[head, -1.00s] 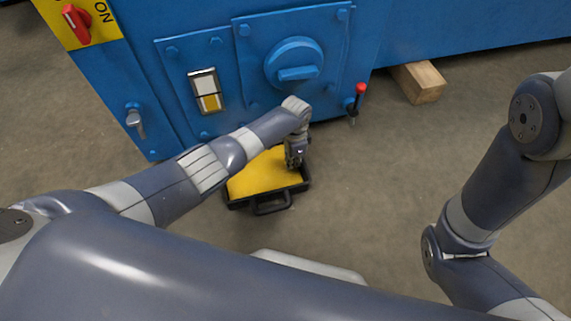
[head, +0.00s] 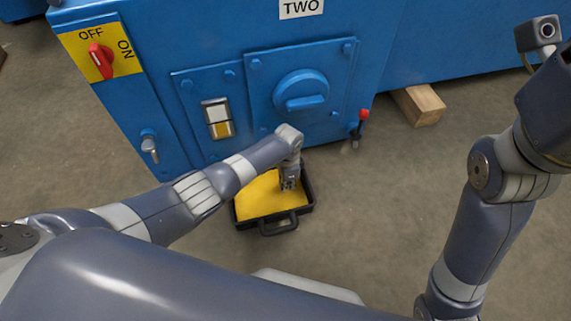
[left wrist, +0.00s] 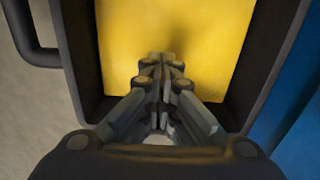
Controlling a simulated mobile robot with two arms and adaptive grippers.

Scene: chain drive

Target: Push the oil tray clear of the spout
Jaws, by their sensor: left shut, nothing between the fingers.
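The oil tray (head: 291,218) is a black, rectangular tray with a front handle and a yellow inside. It lies on the floor in front of the blue machine. In the left wrist view the tray's dark rim (left wrist: 80,65) surrounds the yellow. My left gripper (head: 288,186) points down over the tray's right part; it also shows in the left wrist view (left wrist: 164,60), shut and empty. I cannot tell whether its tips touch the tray. A small dark fitting with a red-tipped lever (head: 358,127), perhaps the spout, sticks out right of the tray. My right gripper is out of view.
The blue machine (head: 220,70) stands close behind the tray, with a round knob (head: 301,90) and a red switch (head: 101,60). A grey metal fitting (head: 149,148) projects at its left. A wooden block (head: 420,104) lies at right. The floor right of the tray is open.

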